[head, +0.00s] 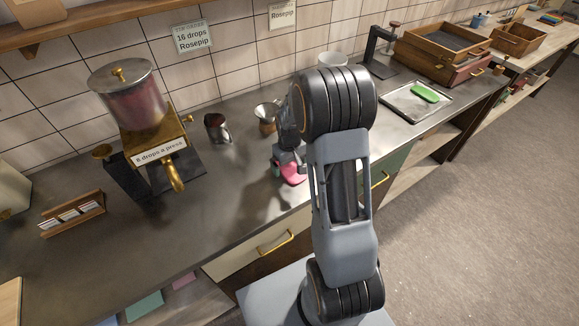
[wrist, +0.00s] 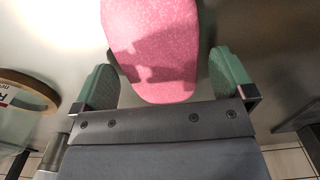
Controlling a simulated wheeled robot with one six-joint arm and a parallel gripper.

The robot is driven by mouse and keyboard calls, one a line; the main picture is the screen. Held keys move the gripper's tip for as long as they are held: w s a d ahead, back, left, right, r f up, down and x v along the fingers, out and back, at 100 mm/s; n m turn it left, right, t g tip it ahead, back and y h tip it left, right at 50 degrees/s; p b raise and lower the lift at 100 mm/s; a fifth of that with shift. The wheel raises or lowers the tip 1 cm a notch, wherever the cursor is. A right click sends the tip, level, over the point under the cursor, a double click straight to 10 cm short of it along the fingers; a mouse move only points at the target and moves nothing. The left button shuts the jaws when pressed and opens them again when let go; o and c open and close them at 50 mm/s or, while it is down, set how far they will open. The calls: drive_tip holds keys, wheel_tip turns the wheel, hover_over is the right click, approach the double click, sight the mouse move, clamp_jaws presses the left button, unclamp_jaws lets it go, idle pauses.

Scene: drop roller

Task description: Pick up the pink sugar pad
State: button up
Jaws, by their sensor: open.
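The pink sugar pad (head: 292,173) lies on the dark metal counter (head: 240,215), partly hidden by my arm in the head view. In the wrist view the pink pad (wrist: 155,45) is a long rounded slab with a speckled surface. Its near end lies between the green-tipped fingers of my gripper (wrist: 166,82). The fingers stand apart, with a gap on each side of the pad. In the head view my gripper (head: 285,160) is low over the counter at the pad.
A green pad (head: 425,92) lies on a tray (head: 400,105) at the right. A card rack (head: 72,213) stands front left.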

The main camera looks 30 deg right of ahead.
drive_tip(key=shift+f, duration=0.2)
drive_tip(key=shift+c, duration=0.5)
drive_tip(key=c, duration=0.9)
drive_tip(key=shift+o, duration=0.2)
drive_tip(key=shift+r, duration=0.1)
